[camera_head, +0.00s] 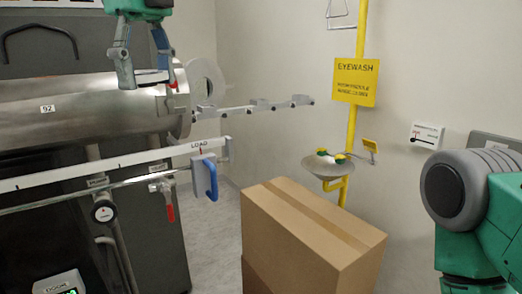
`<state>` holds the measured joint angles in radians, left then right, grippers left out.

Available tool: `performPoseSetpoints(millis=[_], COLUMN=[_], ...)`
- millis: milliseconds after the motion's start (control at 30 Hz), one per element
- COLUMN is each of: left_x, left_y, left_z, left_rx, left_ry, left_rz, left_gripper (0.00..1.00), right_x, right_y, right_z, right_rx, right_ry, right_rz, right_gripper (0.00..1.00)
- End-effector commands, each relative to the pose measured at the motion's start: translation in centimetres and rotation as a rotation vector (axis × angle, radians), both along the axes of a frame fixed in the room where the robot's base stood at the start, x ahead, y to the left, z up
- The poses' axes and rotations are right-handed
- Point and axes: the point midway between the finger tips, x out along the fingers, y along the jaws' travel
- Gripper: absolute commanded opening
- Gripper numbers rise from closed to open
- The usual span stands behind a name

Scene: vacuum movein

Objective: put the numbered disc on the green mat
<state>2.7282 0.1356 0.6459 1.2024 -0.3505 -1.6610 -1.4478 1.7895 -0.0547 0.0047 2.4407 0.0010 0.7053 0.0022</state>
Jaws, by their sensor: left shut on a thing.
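My left gripper (148,84) hangs in from the top left, in front of the steel chamber. I cannot make out a numbered disc or a green mat in this view. A small white label reading 92 (47,108) is on the chamber's side. My right gripper is out of view; only part of my right arm shows at the right edge.
A white rail marked LOAD (95,172) with a blue handle (211,180) crosses in front. A cardboard box (300,235) stands front centre. A yellow eyewash station (357,80) is behind.

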Motion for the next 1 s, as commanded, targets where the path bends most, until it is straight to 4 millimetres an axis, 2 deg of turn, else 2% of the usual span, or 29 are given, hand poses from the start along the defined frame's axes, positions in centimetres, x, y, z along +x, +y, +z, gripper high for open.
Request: performPoseSetpoints(millis=[167, 500, 600, 700, 900, 967, 1000], left_x=[-0.8, -3.3, -3.8, -4.3, -4.9, -5.1, -5.0], left_y=[1.5, 4.8, 5.6, 6.2, 7.1, 7.4, 7.3], left_z=[-7.3, -25.3, -29.5, -33.1, -38.6, -40.0, -39.6], left_rx=[0.008, 0.014, 0.011, 0.01, 0.006, 0.004, -0.002], left_ry=[0.01, 0.008, 0.006, 0.007, 0.004, 0.003, 0.009], left_rz=[0.343, 1.244, 1.462, 1.644, 1.927, 2.002, 1.993], left_gripper=[0.17, 0.17, 0.17, 0.17, 0.17, 0.17, 0.17], right_x=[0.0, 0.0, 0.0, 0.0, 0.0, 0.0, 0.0], right_y=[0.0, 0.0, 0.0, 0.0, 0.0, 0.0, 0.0], right_z=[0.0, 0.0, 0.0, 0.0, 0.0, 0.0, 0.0], right_rx=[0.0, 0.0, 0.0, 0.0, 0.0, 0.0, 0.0], right_ry=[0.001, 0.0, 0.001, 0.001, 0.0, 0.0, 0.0], right_rz=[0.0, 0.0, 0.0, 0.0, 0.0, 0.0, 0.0], right_gripper=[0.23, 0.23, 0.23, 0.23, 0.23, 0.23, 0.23])
